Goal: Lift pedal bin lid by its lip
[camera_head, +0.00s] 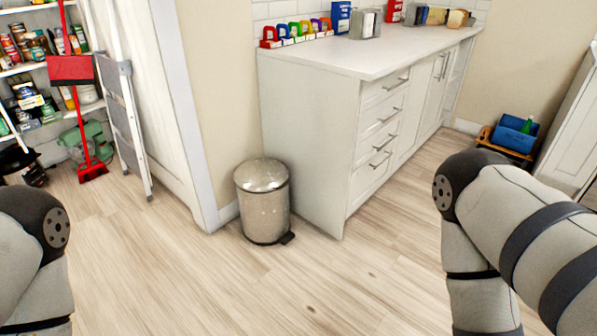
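A silver pedal bin (264,208) stands upright on the wooden floor, close to the wall end and the side of the white cabinet. Its domed lid (261,174) is shut. A dark pedal (287,238) sticks out at the base, toward the lower right. The lid's lip is too small to make out clearly. My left arm is at the lower left edge and my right arm is at the right, both apart from the bin. Neither gripper is in the picture.
The white cabinet (309,152) with drawers stands right of the bin. A red broom (79,120) and a folded stepladder (122,100) lean by the pantry shelves at left. A low wooden crate (487,139) with blue items sits at far right. The floor (300,285) before the bin is clear.

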